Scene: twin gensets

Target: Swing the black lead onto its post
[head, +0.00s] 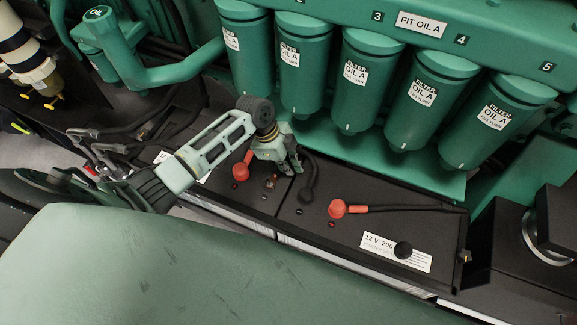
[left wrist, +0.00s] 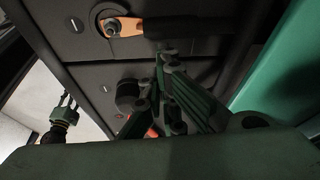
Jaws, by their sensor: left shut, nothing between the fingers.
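A black lead ends in a bare copper lug (left wrist: 125,26) in the left wrist view. The lug lies around a grey post, and its cable (left wrist: 190,27) runs right. In the head view the copper lug (head: 270,183) shows small on the left battery, its cable hidden behind my gripper. How firmly it seats I cannot tell. My left gripper (head: 293,166) is shut and empty, just right of the lug, near the gap between the batteries; its fingers also show in the left wrist view (left wrist: 168,85). What looks like my right gripper (left wrist: 66,108) is small and far off.
Another black lead with a round cap (head: 306,195) lies on the right battery (head: 375,222), close to my fingers. Red-capped leads (head: 337,209) (head: 243,172) sit on both batteries. Green filters (head: 370,75) hang close behind. A black knob (head: 403,249) stands by the label.

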